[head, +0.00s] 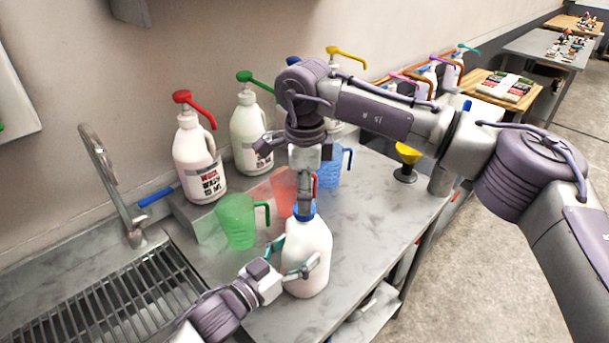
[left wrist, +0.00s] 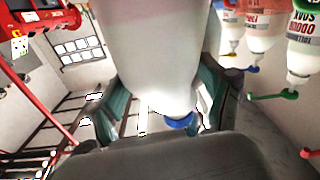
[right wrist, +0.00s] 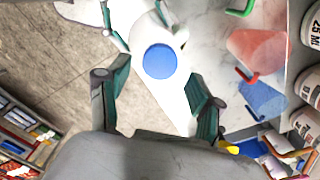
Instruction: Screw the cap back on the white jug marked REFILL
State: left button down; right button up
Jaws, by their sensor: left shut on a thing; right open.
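A white jug (head: 308,252) stands upright on the grey counter. No marking shows on its visible sides. A blue cap (head: 301,211) sits on top of its neck; I cannot tell how tightly. The cap also shows from above in the right wrist view (right wrist: 160,61). My left gripper (head: 294,259) is shut on the jug's body, one finger on each side; it shows in the left wrist view (left wrist: 163,105) too. My right gripper (head: 304,190) points straight down just above the cap. Its fingers are open, apart on either side of the cap in the right wrist view (right wrist: 158,75).
A green measuring jug (head: 238,222), a red one (head: 283,192) and a blue one (head: 329,171) stand behind the jug. Pump bottles (head: 196,158) line the wall. A sink grate (head: 130,300) lies left, a yellow funnel (head: 408,153) right.

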jog(key=shift+f, duration=1.7)
jog(key=c, duration=1.2)
jog(key=o, duration=1.4)
jog(key=shift+c, duration=0.2)
notch_tip(320, 180, up, 12)
pick_arm(q)
grip_release()
